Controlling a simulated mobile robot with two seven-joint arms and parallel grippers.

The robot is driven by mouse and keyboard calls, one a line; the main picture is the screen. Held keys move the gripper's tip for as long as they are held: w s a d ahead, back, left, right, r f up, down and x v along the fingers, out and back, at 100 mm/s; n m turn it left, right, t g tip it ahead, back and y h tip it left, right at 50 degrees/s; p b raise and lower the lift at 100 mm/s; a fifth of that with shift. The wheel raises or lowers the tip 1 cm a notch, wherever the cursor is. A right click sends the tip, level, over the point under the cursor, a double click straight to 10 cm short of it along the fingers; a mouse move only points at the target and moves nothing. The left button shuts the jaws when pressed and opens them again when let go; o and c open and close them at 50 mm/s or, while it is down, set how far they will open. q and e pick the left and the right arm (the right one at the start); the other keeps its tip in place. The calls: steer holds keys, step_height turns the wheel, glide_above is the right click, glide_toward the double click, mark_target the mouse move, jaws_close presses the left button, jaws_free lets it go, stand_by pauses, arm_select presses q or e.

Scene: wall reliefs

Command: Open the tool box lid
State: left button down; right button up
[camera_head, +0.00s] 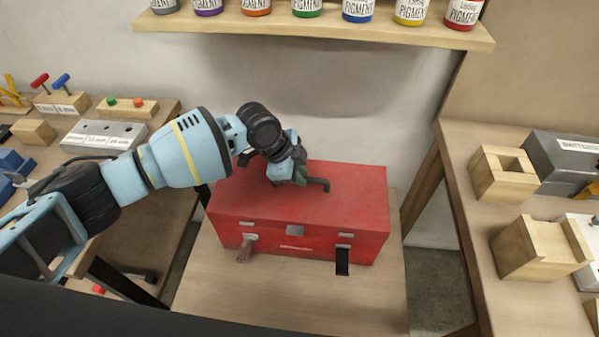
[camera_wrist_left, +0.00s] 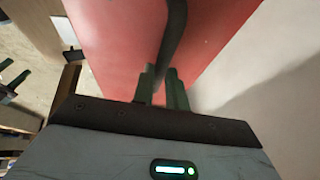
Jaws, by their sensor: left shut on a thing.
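The red tool box (camera_head: 240,205) stands on a small wooden table, its lid down. Two latches show on its front, the left latch (camera_head: 246,248) and the dark right latch (camera_head: 342,262); both hang below the lid seam. My left gripper (camera_head: 302,178) is over the lid, shut on the dark handle (camera_head: 322,183) on top. In the left wrist view the two green-grey fingers (camera_wrist_left: 162,85) are on either side of the dark handle (camera_wrist_left: 176,35), with the red lid (camera_wrist_left: 115,40) beyond. My right gripper is not in view.
The small table (camera_head: 290,290) has bare room in front of the box. A shelf (camera_head: 320,30) with several pigment bottles hangs above.

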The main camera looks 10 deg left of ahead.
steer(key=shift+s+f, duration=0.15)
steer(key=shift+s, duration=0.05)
arm_select(q)
steer(key=shift+w+r, duration=0.15)
steer(key=shift+w, duration=0.05)
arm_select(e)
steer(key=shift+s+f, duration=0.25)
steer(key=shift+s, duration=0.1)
